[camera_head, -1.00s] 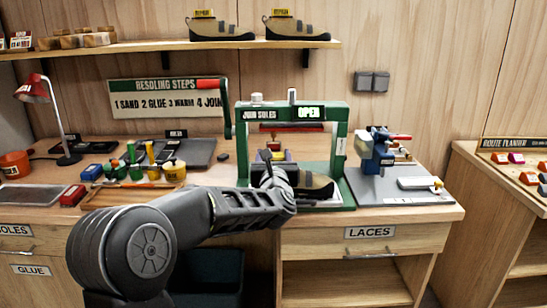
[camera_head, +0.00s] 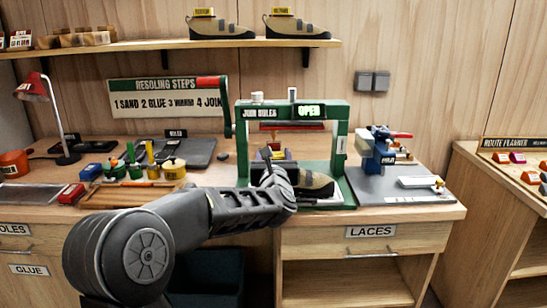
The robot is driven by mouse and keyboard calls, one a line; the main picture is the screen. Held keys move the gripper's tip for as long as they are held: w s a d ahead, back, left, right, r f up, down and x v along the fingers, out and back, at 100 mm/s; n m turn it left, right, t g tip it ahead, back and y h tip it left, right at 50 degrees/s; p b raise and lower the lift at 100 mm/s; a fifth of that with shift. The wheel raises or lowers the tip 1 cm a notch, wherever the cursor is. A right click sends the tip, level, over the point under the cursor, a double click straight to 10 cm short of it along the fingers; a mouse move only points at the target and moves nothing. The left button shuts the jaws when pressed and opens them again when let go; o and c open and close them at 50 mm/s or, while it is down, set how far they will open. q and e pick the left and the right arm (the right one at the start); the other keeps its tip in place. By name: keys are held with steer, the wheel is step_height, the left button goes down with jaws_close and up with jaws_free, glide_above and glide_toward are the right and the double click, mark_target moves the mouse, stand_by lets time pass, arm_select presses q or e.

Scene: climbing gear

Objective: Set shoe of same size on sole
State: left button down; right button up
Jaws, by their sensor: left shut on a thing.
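A tan and dark shoe (camera_head: 316,182) is inside the green press frame (camera_head: 341,150), which carries a sign reading JOIN SOLES and OPEN. My left gripper (camera_head: 272,168) is at the shoe's left part, and its jaws are shut on the shoe. My wrist and forearm hide much of the shoe's near side. I cannot make out a sole under the shoe, nor whether the shoe touches anything below. Two more shoes, the left one (camera_head: 222,27) and the right one (camera_head: 297,27), stand on the shelf with yellow tags too small to read. My right gripper is not in view.
A blue clamp tool (camera_head: 377,150) stands on a grey plate right of the press. Glue pots (camera_head: 174,168), brushes and a red lamp (camera_head: 33,90) are on the bench to the left. The press uprights stand close on both sides of the shoe.

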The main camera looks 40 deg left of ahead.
arm_select(q)
steer(key=shift+r, duration=0.15)
steer(key=shift+c, duration=2)
jaws_free()
steer(key=shift+f, duration=0.2)
steer(key=shift+d, duration=0.1)
steer(key=shift+s+d, duration=0.2)
steer(key=shift+s, duration=0.1)
steer(key=b+v, duration=0.1)
steer(key=v, duration=0.6)
steer(key=shift+r, duration=0.1)
